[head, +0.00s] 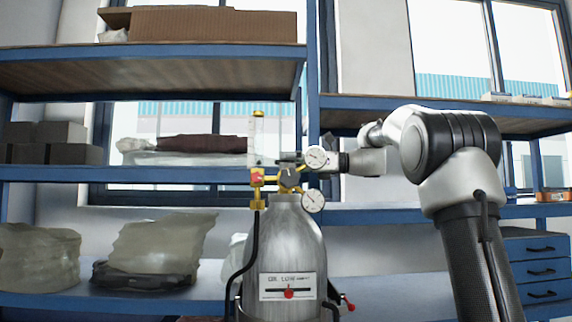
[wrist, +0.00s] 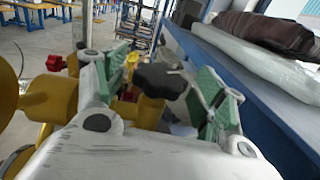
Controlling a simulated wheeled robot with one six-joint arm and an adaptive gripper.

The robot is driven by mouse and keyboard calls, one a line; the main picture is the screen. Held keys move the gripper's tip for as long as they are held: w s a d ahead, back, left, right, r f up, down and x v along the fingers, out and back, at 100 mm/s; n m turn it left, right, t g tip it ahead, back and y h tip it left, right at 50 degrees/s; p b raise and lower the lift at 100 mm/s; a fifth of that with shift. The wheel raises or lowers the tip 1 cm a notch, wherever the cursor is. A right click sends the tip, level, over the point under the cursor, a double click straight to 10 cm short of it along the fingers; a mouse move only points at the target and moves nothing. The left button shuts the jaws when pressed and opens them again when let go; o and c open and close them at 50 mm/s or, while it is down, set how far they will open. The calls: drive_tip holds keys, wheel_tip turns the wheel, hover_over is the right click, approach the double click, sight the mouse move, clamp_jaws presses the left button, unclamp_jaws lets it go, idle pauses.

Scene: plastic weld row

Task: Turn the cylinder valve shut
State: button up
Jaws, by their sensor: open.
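A grey gas cylinder (head: 287,245) stands upright in the middle of the head view, with a white label. A brass valve and regulator assembly sits on its top, with two round gauges. In the wrist view the black lobed knob (wrist: 160,80) shows between and beyond my green-padded fingers. My gripper (wrist: 165,78) is open, with a finger on each side of the knob in that picture; I cannot tell whether either touches it. In the head view the gauges partly hide my gripper (head: 288,157).
A clear flow tube (head: 256,140) rises left of the gauges, close to my gripper. A black hose (head: 250,250) hangs down the cylinder's left side. Blue shelves (head: 150,175) with wrapped goods stand behind. A blue drawer unit (head: 540,270) is at the right.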

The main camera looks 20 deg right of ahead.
drive_tip(key=shift+w+a, duration=0.1)
drive_tip(key=shift+a, duration=0.15)
drive_tip(key=shift+c, duration=0.3)
drive_tip(key=c, duration=1)
drive_tip(key=shift+a+r+m+t+h, duration=0.1)
drive_tip(key=shift+m+t+h, duration=0.4)
drive_tip(key=shift+m+t, duration=0.6)
drive_tip(key=shift+m+t+h, duration=1.2)
drive_tip(key=shift+t, duration=0.9)
drive_tip(key=o, duration=1.1)
drive_tip(key=shift+c, duration=0.2)
